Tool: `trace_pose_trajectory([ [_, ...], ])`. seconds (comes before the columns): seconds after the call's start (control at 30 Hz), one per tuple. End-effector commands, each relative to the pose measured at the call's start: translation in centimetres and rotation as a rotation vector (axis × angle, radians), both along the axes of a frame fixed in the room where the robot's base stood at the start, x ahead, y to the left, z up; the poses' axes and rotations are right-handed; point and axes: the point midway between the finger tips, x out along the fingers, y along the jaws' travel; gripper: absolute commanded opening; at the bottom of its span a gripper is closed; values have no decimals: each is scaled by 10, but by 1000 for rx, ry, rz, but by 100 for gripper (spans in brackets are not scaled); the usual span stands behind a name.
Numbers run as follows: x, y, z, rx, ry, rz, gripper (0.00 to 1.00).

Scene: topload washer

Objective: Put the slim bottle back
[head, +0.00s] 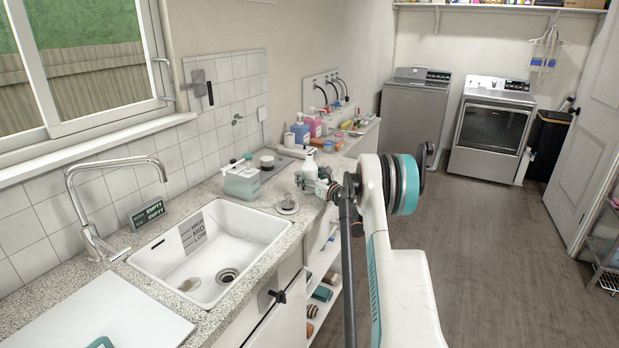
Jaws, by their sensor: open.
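Several bottles stand on the counter along the wall, and I cannot tell for certain which is the slim bottle. A narrow white bottle (309,165) stands upright near the counter's front edge. A blue bottle (300,131) and a pink bottle (315,124) stand behind it. My gripper (322,187) is open, small and partly hidden by my arm, just right of and below the white bottle. I cannot tell whether they touch.
A white sink (213,253) with a tall faucet (92,210) fills the near counter. Shelves below the counter (322,290) hold small items. A washer (412,105) and dryer (493,125) stand at the back. The floor (500,240) to the right is clear.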

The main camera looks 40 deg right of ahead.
Motion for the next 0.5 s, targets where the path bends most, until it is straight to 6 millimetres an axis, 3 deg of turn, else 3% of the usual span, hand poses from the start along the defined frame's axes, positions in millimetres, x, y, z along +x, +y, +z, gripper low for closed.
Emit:
trace_pose_trajectory([
  [0.17, -2, 0, 4, 0, 0, 0, 71],
  [0.5, -64, 5, 5, 0, 0, -1, 71],
])
